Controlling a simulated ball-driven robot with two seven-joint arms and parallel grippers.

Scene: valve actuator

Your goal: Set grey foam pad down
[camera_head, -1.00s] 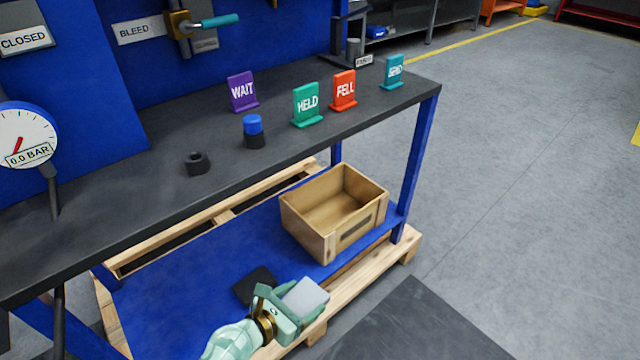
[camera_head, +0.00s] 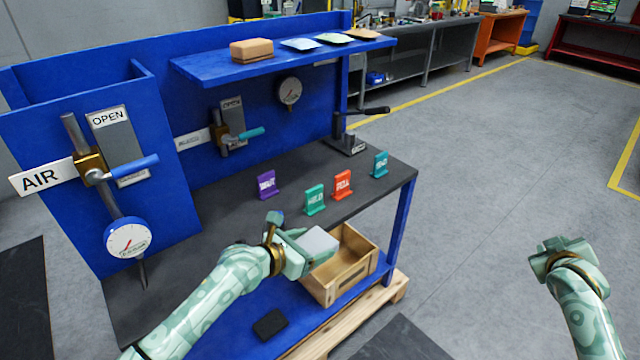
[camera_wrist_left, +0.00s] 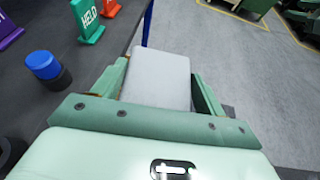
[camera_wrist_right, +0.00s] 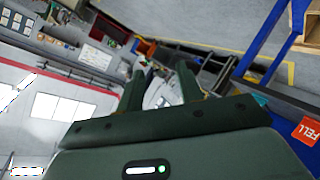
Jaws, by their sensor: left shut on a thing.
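The grey foam pad (camera_head: 318,243) is a light grey block held in my left gripper (camera_head: 303,252), in front of the bench edge and partly over the wooden crate in the head view. In the left wrist view the pad (camera_wrist_left: 157,78) sits between the two green fingers, which are shut on it. My right gripper (camera_head: 562,251) is out over the floor at the right, away from the bench. In the right wrist view its fingers (camera_wrist_right: 160,88) stand apart with nothing between them.
The open wooden crate (camera_head: 357,281) stands on the blue lower shelf, beside a dark square pad (camera_head: 270,324). Purple (camera_head: 267,186), green (camera_head: 315,201), red (camera_head: 342,186) and teal (camera_head: 380,166) signs stand on the bench. A blue-capped piece (camera_wrist_left: 44,66) is left of the left gripper. A raised shelf (camera_head: 290,62) holds several items.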

